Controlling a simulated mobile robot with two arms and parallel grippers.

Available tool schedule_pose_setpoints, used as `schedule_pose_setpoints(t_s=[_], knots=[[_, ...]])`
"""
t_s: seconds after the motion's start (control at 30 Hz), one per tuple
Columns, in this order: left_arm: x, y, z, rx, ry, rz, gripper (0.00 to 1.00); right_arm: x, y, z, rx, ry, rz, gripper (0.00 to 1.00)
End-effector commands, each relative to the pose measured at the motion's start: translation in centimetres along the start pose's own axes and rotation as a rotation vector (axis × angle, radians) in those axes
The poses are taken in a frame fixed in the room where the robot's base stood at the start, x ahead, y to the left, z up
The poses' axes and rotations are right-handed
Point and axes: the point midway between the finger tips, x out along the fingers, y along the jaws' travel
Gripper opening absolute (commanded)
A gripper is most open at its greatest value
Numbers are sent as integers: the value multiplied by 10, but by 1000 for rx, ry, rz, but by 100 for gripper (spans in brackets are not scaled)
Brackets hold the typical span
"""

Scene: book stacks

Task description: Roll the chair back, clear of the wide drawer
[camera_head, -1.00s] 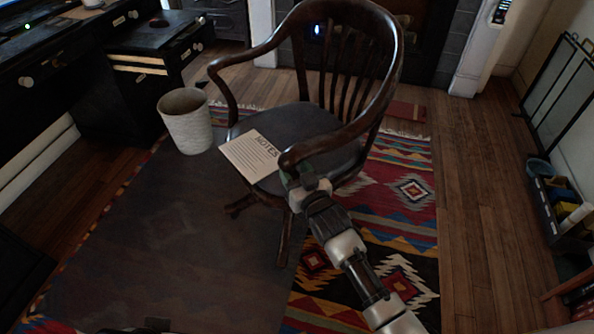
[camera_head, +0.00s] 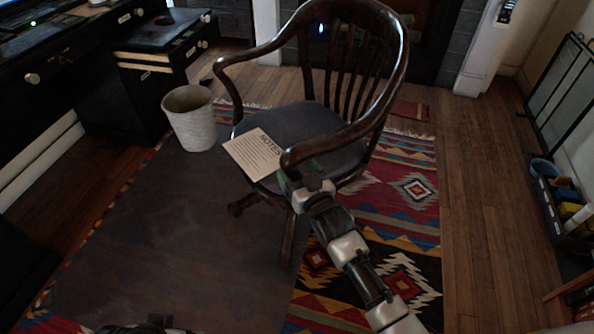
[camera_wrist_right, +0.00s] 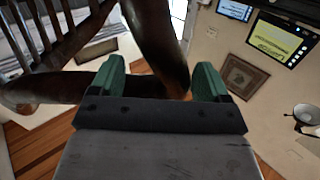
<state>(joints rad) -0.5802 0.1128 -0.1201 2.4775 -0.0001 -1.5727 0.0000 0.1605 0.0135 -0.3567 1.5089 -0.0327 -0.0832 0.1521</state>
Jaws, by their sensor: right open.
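The dark wooden chair (camera_head: 303,127) stands on the rug and a dark mat, with its curved back toward the fireplace. Its near arm ends at my right gripper (camera_head: 298,176). In the right wrist view the green fingers (camera_wrist_right: 158,85) are open and spread apart. The dark wood of the chair (camera_wrist_right: 160,40) shows beyond and between them; I cannot tell if they touch it. A sheet marked NOTES (camera_head: 254,154) lies on the seat's left edge. The black desk (camera_head: 62,62) is at the left, with a round-knobbed front. My left gripper is not in view.
A pale wastebasket (camera_head: 190,120) stands left of the chair, near the drawer pedestal (camera_head: 155,75). A patterned rug (camera_head: 400,195) lies under the chair. Bare wood floor (camera_head: 480,190) is open to the right. A black caddy (camera_head: 560,205) and a screen (camera_head: 570,85) stand at the far right.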

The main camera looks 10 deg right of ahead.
Motion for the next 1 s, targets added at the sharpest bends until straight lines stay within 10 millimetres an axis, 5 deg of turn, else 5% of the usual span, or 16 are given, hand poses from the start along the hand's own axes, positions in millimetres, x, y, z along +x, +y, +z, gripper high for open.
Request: schedule_pose_setpoints(t_s=[0.5,1.0], knots=[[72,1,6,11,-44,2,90,-92,-1,0,3,-3,-1,77],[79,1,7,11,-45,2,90,-102,-1,0,2,-1,-1,77]])
